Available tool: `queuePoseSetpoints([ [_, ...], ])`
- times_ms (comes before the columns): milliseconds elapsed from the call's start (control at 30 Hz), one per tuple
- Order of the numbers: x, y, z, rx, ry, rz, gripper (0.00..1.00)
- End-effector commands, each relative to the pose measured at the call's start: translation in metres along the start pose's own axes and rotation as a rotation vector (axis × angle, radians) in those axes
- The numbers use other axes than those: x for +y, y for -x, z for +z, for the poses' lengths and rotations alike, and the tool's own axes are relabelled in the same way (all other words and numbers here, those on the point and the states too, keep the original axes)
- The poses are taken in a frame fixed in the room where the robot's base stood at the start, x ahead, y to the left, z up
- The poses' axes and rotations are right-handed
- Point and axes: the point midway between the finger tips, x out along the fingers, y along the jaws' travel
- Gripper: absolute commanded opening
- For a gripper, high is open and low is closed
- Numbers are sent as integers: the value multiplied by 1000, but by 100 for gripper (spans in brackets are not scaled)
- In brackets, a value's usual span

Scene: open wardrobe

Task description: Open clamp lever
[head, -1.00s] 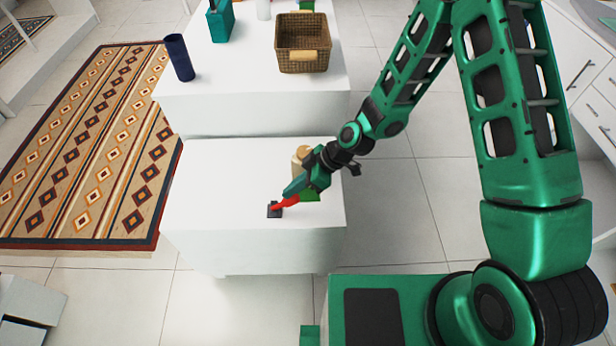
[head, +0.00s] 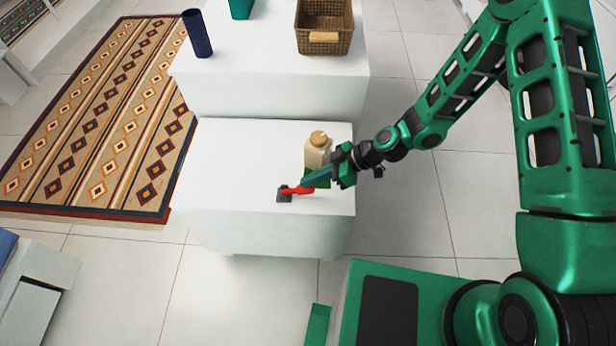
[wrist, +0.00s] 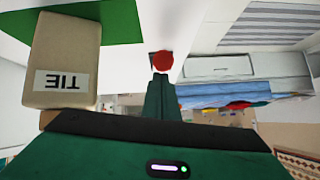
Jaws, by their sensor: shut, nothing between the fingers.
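The clamp has a dark base (head: 284,194) on the white lower cabinet top and a red lever (head: 300,188) that extends right from it. My gripper (head: 310,182) is shut, with its fingertips at the lever's right end. In the wrist view the red lever end (wrist: 163,61) shows just beyond the tips of the shut fingers (wrist: 161,78). The fingers look touching or very close to it; I cannot tell which. Nothing is held between them. The base is mostly hidden behind the lever in the wrist view.
A beige bottle (head: 318,150) with a tan cap stands on a green patch (head: 318,178) right beside my gripper; its label reads TIE in the wrist view (wrist: 66,60). A wicker basket (head: 324,28) and dark blue cylinder (head: 197,33) stand on the higher surface behind. The cabinet top's left is clear.

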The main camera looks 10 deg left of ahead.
Motion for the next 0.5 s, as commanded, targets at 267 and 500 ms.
queuePoseSetpoints([
  [267,-2,0,9,-20,-7,-3,0],
  [500,-2,8,-18,-11,0,-1,0],
])
